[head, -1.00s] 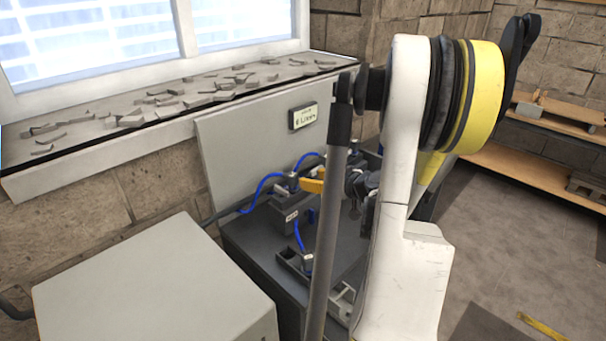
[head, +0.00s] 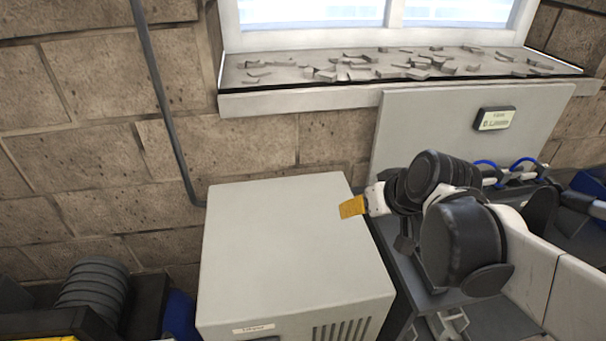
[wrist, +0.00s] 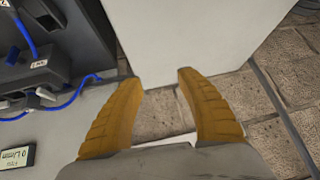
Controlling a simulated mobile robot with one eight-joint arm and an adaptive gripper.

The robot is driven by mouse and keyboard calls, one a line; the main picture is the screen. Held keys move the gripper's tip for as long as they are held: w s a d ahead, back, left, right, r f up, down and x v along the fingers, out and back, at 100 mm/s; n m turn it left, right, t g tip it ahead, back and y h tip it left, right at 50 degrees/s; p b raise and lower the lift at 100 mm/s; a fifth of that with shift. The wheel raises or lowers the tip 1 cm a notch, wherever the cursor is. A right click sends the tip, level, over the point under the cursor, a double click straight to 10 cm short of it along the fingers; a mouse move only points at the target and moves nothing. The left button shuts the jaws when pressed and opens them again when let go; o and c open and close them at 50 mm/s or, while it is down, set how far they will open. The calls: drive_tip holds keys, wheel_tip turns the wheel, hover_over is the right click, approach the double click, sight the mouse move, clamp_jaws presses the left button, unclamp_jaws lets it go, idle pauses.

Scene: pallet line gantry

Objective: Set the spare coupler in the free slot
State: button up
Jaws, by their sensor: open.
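My gripper (wrist: 156,78) is open and empty, its two yellow fingers apart in the wrist view. In the head view one yellow finger (head: 352,207) shows by the right edge of the grey cabinet. Couplers with blue hoses stand on the dark bench; one shows in the head view (head: 489,174) behind my arm. In the wrist view a coupler with a hose (wrist: 46,93) lies at the left, beside a dark labelled block (wrist: 52,66). I cannot tell which coupler is the spare. The free slot cannot be made out; my arm hides much of the bench.
The grey cabinet (head: 285,245) stands left of the bench. A grey panel with a small display (head: 493,119) rises behind the bench. The window sill (head: 390,75) holds loose flat fragments. Stacked dark rings (head: 93,285) are at the lower left. A pipe (head: 165,100) runs down the brick wall.

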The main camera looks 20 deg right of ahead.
drive_tip(key=s+a, duration=0.6)
drive_tip(key=s, duration=0.1)
drive_tip(key=shift+a+n+g+h, duration=0.3)
drive_tip(key=shift+a, duration=0.1)
